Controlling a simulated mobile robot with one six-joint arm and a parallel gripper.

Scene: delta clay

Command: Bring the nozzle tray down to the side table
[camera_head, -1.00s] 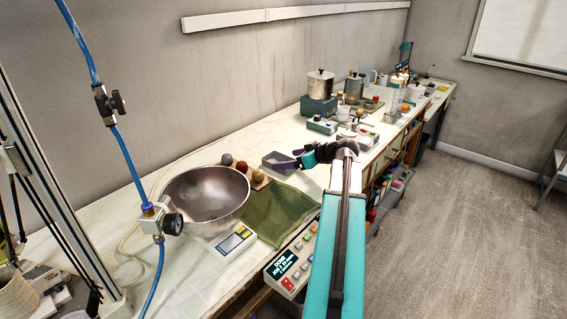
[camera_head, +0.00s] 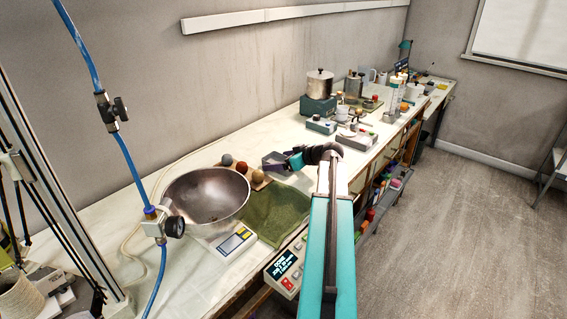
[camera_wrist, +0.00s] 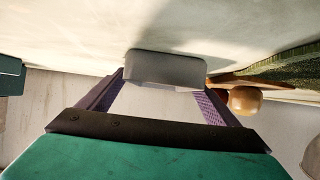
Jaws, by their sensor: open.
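A small grey tray (camera_head: 270,158), which I take to be the nozzle tray, sits on the long workbench beyond the green cloth. In the wrist view the grey tray (camera_wrist: 165,71) lies at the fingertips, one purple finger toward each end. My gripper (camera_wrist: 163,88) is open; whether either finger touches the tray cannot be told. In the head view my gripper (camera_head: 277,168) is low at the tray's near side and hides part of it. The tray's contents are not visible. A lower surface stands at the far end (camera_head: 447,88); I cannot tell whether it is the side table.
A metal bowl (camera_head: 207,196), a green cloth (camera_head: 270,212) and several small balls on a wooden board (camera_head: 258,184) lie close by. A grey device (camera_head: 356,141) and a pot (camera_head: 320,85) stand further along. Coloured items fill a low shelf (camera_head: 385,195).

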